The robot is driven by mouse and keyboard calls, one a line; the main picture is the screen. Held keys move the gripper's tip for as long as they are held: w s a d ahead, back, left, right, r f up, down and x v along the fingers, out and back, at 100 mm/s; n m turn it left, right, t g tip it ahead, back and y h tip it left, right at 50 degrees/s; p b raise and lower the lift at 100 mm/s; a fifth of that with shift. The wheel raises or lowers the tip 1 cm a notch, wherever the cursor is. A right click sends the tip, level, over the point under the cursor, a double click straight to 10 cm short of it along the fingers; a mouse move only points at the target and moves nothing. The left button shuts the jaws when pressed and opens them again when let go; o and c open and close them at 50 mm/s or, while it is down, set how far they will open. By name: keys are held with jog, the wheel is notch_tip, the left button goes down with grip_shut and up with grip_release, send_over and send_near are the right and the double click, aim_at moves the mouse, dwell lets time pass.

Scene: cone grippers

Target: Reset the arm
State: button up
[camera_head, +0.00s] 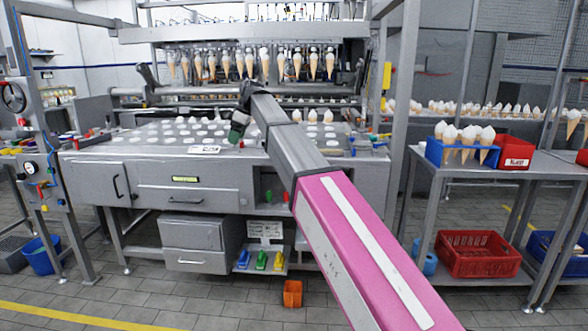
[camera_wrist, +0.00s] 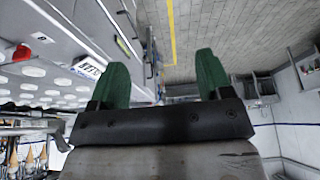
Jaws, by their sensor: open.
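My arm reaches up from the lower right of the head view, with a pink section nearest and a grey section beyond it. My gripper (camera_head: 238,128) is at its far end, in front of the grey machine (camera_head: 150,172) and over its flat top with round white spots. In the wrist view my gripper (camera_wrist: 163,80) shows two green fingers spread wide apart. Nothing is between them. The wrist picture is turned, with floor at the top and the machine on the left.
Ice cream cones (camera_head: 250,64) hang in a row at the machine's back. A table on the right holds a blue crate (camera_head: 434,152) of cones and a red bin (camera_head: 515,151). A red crate (camera_head: 476,256) sits below. An orange bin (camera_head: 292,293) stands on the floor.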

jog(key=s+d+f+m+h, duration=0.1)
jog(key=s+d+f+m, duration=0.15)
jog(key=d+f, duration=0.6)
jog(key=s+d+f+m, duration=0.1)
jog(key=d+f+m, duration=0.2)
jog(key=d+f, duration=0.55)
jog(key=s+d+f+m+h, duration=0.1)
jog(key=s+d+f+m, duration=0.2)
jog(key=f, duration=0.9)
jog(key=s+d+f+m+h, duration=0.2)
jog(key=s+d+f+m, duration=0.7)
jog(key=s+d+f, duration=0.9)
jog(key=shift+d+f+h, duration=0.3)
jog(key=shift+d+f, duration=0.55)
jog(key=shift+d, duration=0.2)
